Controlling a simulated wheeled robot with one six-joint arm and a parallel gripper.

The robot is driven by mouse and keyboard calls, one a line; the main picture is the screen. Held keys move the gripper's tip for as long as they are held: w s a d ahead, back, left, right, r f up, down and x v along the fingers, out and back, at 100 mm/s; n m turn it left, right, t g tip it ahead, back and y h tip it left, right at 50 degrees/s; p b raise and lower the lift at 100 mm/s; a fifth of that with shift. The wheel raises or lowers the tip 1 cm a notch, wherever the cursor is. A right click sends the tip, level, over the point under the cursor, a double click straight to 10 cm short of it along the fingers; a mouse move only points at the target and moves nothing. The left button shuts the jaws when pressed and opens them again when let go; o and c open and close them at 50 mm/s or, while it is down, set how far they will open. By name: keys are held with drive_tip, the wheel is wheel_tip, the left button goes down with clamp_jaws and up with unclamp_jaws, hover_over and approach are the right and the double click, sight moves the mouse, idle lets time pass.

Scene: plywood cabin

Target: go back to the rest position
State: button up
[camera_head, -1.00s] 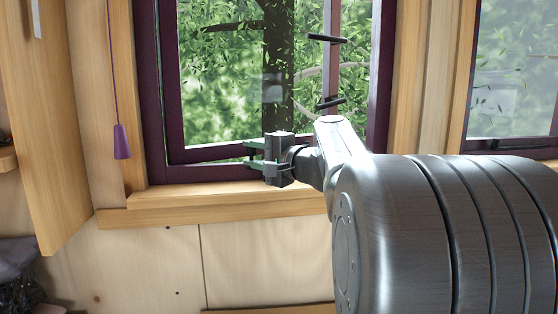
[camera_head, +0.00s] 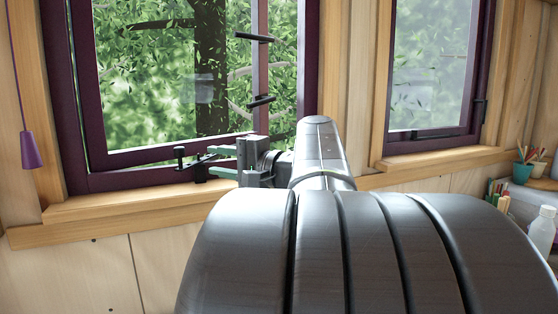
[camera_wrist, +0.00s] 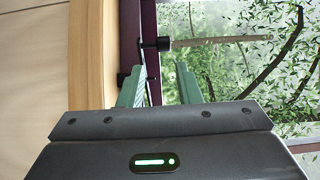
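My gripper (camera_head: 207,163) is at the lower edge of the purple-framed window (camera_head: 120,160), just above the wooden sill, pointing left. In the wrist view its two green fingers (camera_wrist: 160,82) are apart with a visible gap between them, and nothing is clamped there. A black window stay with a knob (camera_wrist: 156,44) shows just beyond the fingertips. It also shows left of the fingers in the head view (camera_head: 180,156). I cannot tell whether a finger touches it. The sash stands at an angle to its frame, so the window looks ajar.
A second window (camera_head: 432,70) is to the right. Below it, at the right edge, are a teal pot (camera_head: 522,172), several pens (camera_head: 498,195) and a white bottle (camera_head: 542,230). A purple pull cord handle (camera_head: 31,150) hangs at the left. The wooden sill (camera_head: 120,212) runs under my gripper.

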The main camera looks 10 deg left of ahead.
sight(182, 155)
drive_tip(key=shift+a, duration=0.1)
drive_tip(key=x, duration=1.4)
drive_tip(key=shift+r+p, duration=0.1)
drive_tip(key=shift+p, duration=0.25)
